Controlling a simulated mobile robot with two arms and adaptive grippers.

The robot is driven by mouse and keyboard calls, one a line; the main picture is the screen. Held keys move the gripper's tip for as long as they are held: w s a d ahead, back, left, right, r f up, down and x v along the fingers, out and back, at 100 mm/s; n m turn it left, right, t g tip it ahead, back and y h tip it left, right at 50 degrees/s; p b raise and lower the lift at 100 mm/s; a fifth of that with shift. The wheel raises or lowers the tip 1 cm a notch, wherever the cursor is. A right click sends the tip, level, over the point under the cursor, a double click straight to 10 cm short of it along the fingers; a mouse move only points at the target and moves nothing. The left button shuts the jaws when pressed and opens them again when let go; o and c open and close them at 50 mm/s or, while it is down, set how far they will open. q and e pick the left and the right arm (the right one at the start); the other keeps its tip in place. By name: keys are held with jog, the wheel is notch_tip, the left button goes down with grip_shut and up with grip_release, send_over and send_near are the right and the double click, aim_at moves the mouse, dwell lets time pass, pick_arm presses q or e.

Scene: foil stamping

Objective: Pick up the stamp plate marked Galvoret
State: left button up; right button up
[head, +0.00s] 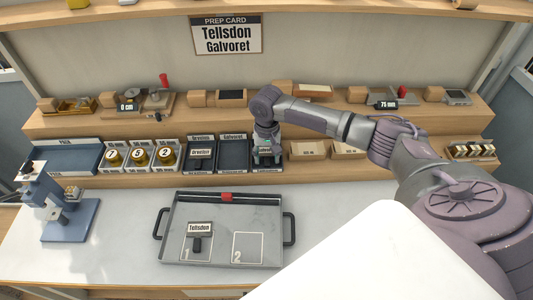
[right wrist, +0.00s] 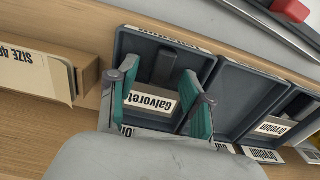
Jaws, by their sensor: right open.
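The Galvoret stamp plate (right wrist: 152,101) lies in a dark bin, its white name label and dark handle showing in the right wrist view. My right gripper (right wrist: 161,75) is open, with its two green-padded fingers on either side of the plate and handle. I cannot tell whether they touch it. In the head view the right gripper (head: 266,155) points down over the rightmost of three plate bins and hides most of the plate. My left gripper is not in view.
A grey tray (head: 270,210) holds a Tellsdon plate (head: 199,232) in slot 1; slot 2 is bare. A press (head: 55,205) stands left. The prep card (head: 227,36) reads Tellsdon, Galvoret.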

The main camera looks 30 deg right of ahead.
grip_shut()
jog(key=shift+r, duration=0.1)
dwell(0.3)
